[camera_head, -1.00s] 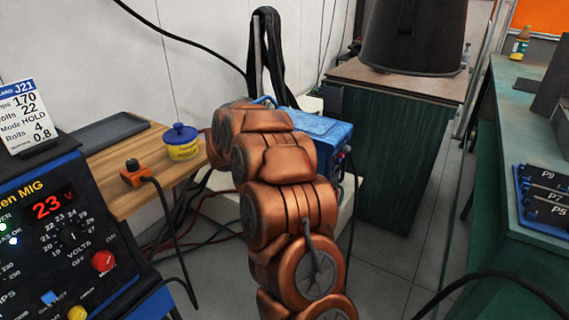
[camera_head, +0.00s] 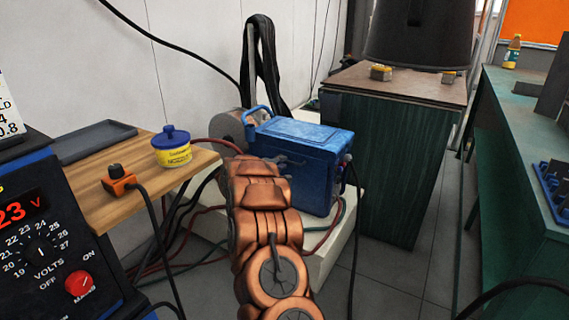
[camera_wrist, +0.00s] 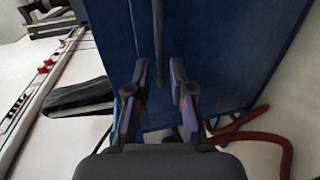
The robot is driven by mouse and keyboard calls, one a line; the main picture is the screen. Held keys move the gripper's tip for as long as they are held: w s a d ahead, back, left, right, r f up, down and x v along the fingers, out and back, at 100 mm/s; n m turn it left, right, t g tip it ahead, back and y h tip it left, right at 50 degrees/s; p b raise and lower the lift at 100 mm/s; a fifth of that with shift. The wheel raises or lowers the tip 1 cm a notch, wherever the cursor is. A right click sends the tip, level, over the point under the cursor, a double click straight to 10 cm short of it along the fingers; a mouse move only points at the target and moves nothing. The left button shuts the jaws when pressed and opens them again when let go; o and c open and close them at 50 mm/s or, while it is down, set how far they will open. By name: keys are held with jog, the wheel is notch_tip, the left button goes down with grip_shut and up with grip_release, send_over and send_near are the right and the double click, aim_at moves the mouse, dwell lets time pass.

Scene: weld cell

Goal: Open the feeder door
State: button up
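The feeder is a blue box (camera_head: 318,165) with a blue handle on top, standing on a pale base in the middle of the head view. Its blue panel (camera_wrist: 225,50) fills much of the wrist view, with a thin dark upright bar (camera_wrist: 158,40) in front of it. My gripper (camera_wrist: 158,75) is open, its two fingers apart at either side of the bar's lower end. I cannot tell whether they touch the bar. In the head view my arm covers the feeder's near left part. Whether the door stands ajar is not clear.
A welder (camera_head: 50,235) and a wooden shelf (camera_head: 125,195) with a yellow pot (camera_head: 172,147) are at left. A green cabinet (camera_head: 395,170) stands behind the feeder at right. Cables (camera_head: 165,235) lie on the floor at left. A red hose (camera_wrist: 270,138) shows beside the panel.

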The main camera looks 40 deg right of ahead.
jog(key=shift+x, duration=1.9)
jog(key=shift+c, duration=0.2)
grip_shut()
